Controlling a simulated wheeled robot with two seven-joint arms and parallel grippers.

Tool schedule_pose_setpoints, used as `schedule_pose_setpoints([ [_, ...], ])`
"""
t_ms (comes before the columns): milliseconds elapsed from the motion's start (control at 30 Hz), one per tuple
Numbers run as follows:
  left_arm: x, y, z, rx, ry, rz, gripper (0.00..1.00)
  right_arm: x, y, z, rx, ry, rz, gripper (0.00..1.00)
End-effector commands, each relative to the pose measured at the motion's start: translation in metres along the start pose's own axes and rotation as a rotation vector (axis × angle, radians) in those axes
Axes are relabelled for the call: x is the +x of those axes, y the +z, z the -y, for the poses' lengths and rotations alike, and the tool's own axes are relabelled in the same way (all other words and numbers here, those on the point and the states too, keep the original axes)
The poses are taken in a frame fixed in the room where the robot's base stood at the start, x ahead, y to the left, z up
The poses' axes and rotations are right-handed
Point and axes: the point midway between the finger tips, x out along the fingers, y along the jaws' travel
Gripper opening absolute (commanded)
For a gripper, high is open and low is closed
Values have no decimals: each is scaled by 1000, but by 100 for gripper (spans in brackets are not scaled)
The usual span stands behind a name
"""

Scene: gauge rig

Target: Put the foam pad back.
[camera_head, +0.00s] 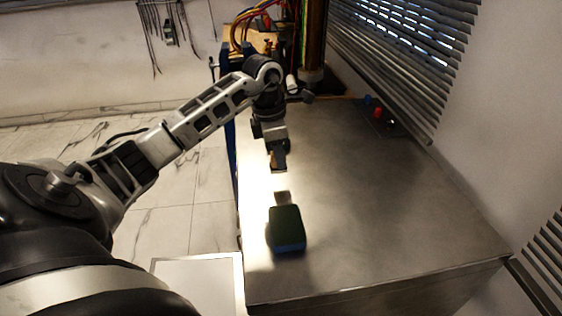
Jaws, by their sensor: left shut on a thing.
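My left gripper (279,167) points down above the near-left part of the metal table. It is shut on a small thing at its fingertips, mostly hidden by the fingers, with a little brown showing. A block with a dark green top and blue sides (287,229) lies on the table below and nearer than the gripper, apart from it. I cannot tell whether the block or the held thing is the foam pad. A small brownish-grey patch (283,197) shows just behind the block; it may be a reflection. My right gripper is not in view.
The metal table (390,220) is bare to the right of the block. Small red and blue parts (378,112) sit at its far right. Cables and a dark column (311,45) stand at the back. A white panel (198,284) lies left of the table.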

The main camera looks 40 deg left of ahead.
Motion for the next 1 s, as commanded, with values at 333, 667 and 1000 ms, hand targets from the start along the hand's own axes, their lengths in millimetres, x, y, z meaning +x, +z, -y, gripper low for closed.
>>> schedule_pose_setpoints([
  [333, 35, 1, -8, -1, -5, -1, 5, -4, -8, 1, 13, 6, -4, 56],
  [667, 44, 0, -10, 0, 1, 2, 5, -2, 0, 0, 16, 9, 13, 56],
  [1000, 47, -1, -9, 1, 1, 1, 45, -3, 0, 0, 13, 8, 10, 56],
])
